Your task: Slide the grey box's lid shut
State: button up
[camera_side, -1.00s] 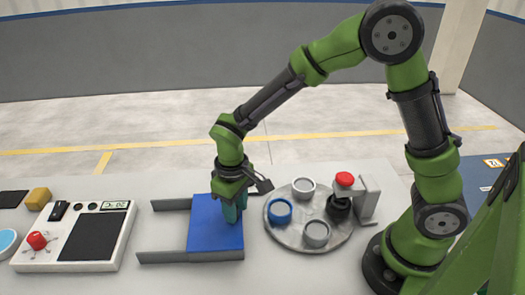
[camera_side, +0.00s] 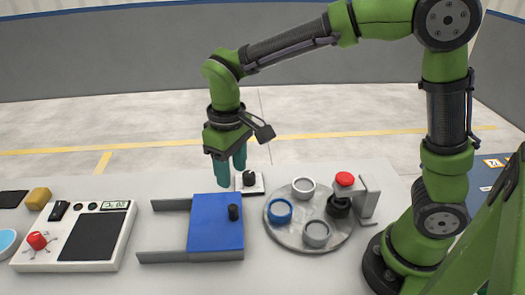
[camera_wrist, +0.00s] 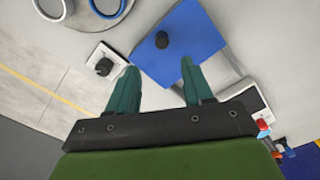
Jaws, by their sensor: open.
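The grey box (camera_side: 170,257) shows as two grey side rails that stick out to the left of its blue lid (camera_side: 213,235). The lid lies flat at the right end of the rails, with a black knob (camera_side: 234,212) upright on it. The space between the rails left of the lid shows the pale tabletop colour. My gripper (camera_side: 232,178) is open and empty, above and behind the lid, clear of the knob. In the wrist view my gripper's teal fingers (camera_wrist: 157,75) are apart, with the lid (camera_wrist: 190,30) and its knob (camera_wrist: 162,40) beyond them.
A small white block with a black knob (camera_side: 250,182) stands behind the lid, close to my gripper. A round grey plate (camera_side: 290,235) with several rings is to the right, beside a red-topped button stand (camera_side: 368,200). A white panel (camera_side: 40,258) with a red knob is left.

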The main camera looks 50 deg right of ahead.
notch_tip(320, 180, up, 5)
jog(key=shift+w, duration=0.1)
dwell(0.4)
jog(key=s+d+r+m+t+y, duration=0.2)
jog(key=s+d+m+t, duration=0.4)
jog(key=s+d, duration=0.4)
jog(key=s+t, duration=0.1)
jog(key=s, duration=0.1)
jog(key=shift+s+d, duration=0.3)
jog(key=shift+s, duration=0.05)
dwell(0.4)
